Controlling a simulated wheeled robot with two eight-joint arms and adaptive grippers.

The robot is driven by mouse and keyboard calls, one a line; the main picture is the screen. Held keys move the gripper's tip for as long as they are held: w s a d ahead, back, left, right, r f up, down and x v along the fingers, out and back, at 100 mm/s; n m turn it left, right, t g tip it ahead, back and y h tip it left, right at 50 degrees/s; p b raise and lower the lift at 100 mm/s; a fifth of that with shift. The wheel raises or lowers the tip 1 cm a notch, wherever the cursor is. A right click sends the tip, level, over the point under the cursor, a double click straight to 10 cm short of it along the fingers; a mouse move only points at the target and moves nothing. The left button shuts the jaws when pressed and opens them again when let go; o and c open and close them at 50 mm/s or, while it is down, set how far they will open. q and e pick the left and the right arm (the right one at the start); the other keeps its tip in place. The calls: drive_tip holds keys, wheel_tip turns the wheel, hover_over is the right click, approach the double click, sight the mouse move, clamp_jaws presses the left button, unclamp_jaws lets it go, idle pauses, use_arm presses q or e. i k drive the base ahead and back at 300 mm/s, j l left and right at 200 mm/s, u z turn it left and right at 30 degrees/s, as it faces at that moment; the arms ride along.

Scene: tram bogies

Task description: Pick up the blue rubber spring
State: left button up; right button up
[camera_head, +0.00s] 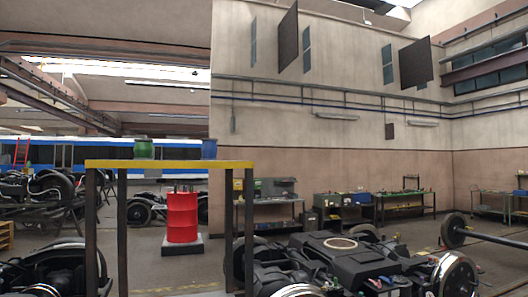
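A small blue cylindrical object (209,149), which looks like the blue rubber spring, stands upright near the right end of a yellow-topped table (170,163). A green cylindrical object (144,149) stands on the same table to its left, with a clear gap between them. Neither of my grippers shows in the head view. Nothing is touching the blue object.
A red barrel (182,217) stands behind the table, between its dark legs. A black bogie (350,255) fills the lower right, and a wheelset (457,231) lies at the far right. Workbenches (404,194) line the back wall. The tabletop between the two cylinders is clear.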

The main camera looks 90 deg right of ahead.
sight(209, 150)
drive_tip(key=l+z, duration=0.1)
drive_tip(key=z, duration=2.55)
